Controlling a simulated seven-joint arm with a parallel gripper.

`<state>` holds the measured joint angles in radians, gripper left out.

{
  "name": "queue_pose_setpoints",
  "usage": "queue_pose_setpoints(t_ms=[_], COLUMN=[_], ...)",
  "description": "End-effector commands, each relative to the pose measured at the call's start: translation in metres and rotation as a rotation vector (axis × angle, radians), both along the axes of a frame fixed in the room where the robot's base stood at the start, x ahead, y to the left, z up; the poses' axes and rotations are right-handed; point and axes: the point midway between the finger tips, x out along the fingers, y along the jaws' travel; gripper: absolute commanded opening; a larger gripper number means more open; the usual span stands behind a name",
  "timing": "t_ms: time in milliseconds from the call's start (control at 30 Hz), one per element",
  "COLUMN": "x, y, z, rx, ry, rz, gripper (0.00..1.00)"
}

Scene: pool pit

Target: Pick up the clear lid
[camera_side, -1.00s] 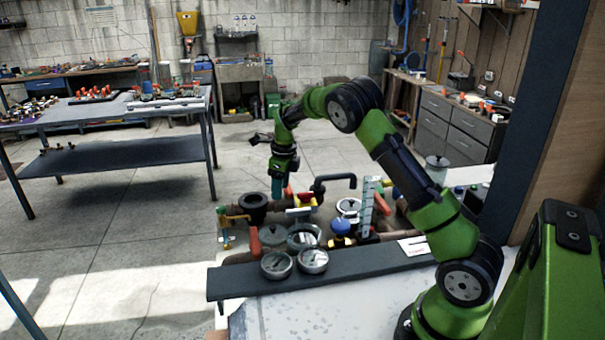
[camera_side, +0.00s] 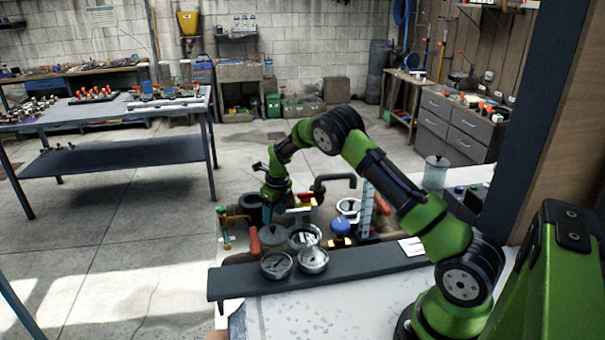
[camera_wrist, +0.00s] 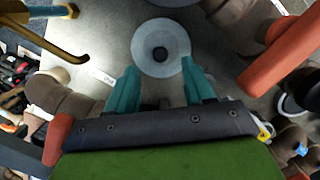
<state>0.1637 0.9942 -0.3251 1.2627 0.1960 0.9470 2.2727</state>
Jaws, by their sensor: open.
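The clear lid (camera_wrist: 150,36) is a pale, see-through disc with a dark round knob at its centre. In the wrist view it lies just beyond my fingertips, at the top middle. In the side view the lid (camera_side: 271,236) is a greyish disc among the pipe fittings, behind the two gauges. My gripper (camera_wrist: 155,75) is open and empty, its two teal fingers apart with the knob showing between and ahead of them. In the side view my gripper (camera_side: 268,212) points down just above the lid, and its fingertips are partly hard to make out.
A red-orange handle (camera_wrist: 280,55) stands close on the right, and a yellow bent pipe (camera_wrist: 50,40) on the left. A blue-topped valve (camera_side: 340,227) and a black bent pipe (camera_side: 335,180) are nearby.

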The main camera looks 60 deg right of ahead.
Motion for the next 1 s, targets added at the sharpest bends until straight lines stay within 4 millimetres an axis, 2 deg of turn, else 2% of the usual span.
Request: queue_pose_setpoints(t_ms=[367,667,1000], x=[0.006,0.007,0.007], y=[-0.001,-0.001,-0.001], z=[-0.048,-0.052,-0.052], rx=[0.000,0.000,0.000], ry=[0.002,0.000,0.000], rz=[0.002,0.001,0.001], gripper=[0.52,0.52,0.00])
